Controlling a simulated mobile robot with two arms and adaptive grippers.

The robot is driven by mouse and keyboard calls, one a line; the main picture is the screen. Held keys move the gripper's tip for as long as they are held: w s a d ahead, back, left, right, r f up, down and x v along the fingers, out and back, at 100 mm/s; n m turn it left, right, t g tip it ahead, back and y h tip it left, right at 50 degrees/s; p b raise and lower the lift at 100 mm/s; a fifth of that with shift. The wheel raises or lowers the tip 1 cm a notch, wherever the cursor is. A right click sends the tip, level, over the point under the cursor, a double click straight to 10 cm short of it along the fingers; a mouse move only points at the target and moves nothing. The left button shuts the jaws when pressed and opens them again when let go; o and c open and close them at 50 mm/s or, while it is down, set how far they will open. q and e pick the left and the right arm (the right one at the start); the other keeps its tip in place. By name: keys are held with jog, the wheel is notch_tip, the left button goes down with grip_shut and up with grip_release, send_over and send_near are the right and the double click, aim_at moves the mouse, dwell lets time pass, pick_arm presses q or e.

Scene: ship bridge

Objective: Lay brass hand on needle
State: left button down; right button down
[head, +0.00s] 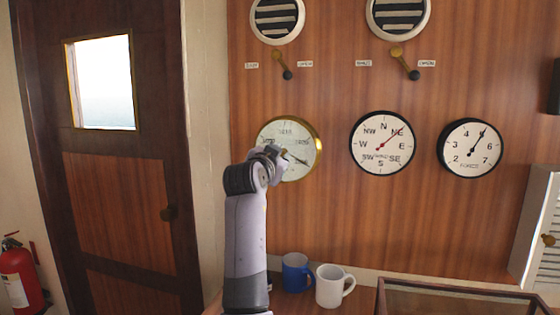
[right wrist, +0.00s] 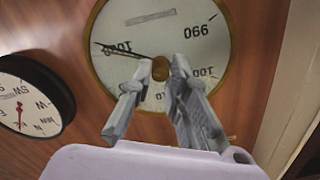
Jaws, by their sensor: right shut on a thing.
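The brass-rimmed barometer (head: 318,147) hangs on the wood wall, and its pale dial fills the top of the right wrist view (right wrist: 205,55), upside down. A thin dark needle (right wrist: 118,49) runs from near the centre to the upper left there; in the head view it points to the lower right. My right gripper (head: 279,153) is at the dial's centre, its fingers shut on the round brass knob (right wrist: 160,66). I cannot make out the brass hand apart from the needle; the fingers hide part of the dial. My left gripper is not in view.
A compass-lettered dial (head: 382,143) and a numbered dial (head: 470,148) hang to the right. Two vents with brass levers are above. A blue mug (head: 296,272) and a white mug (head: 332,286) stand below, beside a glass-topped case (head: 450,292).

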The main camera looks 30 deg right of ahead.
jog(key=shift+f+m, duration=0.15)
jog(key=shift+m, duration=0.25)
jog(key=c, duration=1.5)
grip_release()
jog(key=shift+a, duration=0.1)
jog(key=v, duration=0.7)
jog(key=shift+s+a, duration=0.15)
